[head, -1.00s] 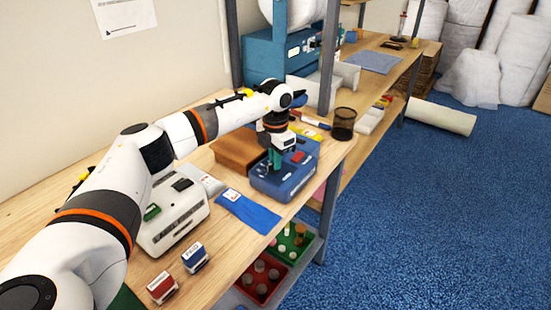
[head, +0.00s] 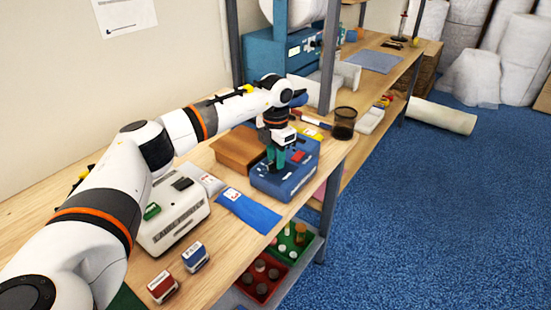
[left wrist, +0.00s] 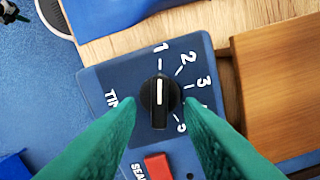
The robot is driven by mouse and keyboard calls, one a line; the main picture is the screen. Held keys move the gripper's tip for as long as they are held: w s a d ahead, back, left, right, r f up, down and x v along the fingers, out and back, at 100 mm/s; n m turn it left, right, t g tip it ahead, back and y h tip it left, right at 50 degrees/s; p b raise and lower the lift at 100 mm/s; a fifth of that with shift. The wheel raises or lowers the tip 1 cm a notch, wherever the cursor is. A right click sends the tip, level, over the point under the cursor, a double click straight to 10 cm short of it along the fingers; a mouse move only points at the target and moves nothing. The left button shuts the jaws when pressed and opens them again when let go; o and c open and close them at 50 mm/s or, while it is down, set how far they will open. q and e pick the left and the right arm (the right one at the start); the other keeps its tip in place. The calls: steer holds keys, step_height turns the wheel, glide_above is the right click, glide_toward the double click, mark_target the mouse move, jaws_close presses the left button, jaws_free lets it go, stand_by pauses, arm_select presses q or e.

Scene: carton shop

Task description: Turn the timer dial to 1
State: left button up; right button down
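The timer dial (left wrist: 160,100) is a round black knob with a white line, on the blue panel of the sealer (head: 287,182). In the left wrist view the white line points up toward the printed 1 (left wrist: 162,50). The numbers 2, 3 and more curve down to the right. My left gripper (head: 275,168) is over the sealer. Its two teal fingers (left wrist: 160,104) are apart, one on each side of the dial, with gaps showing between them and the knob. My right gripper is out of view.
A red button (left wrist: 158,167) sits below the dial. A brown box (head: 239,149) stands beside the sealer. A blue bag (head: 248,211) lies in front. A white device (head: 174,218) is nearer. A black mesh cup (head: 344,123) stands near the bench edge.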

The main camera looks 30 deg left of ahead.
arm_select(q)
step_height(320, 180, up, 11)
steer(key=b, duration=0.1)
stand_by(0.7)
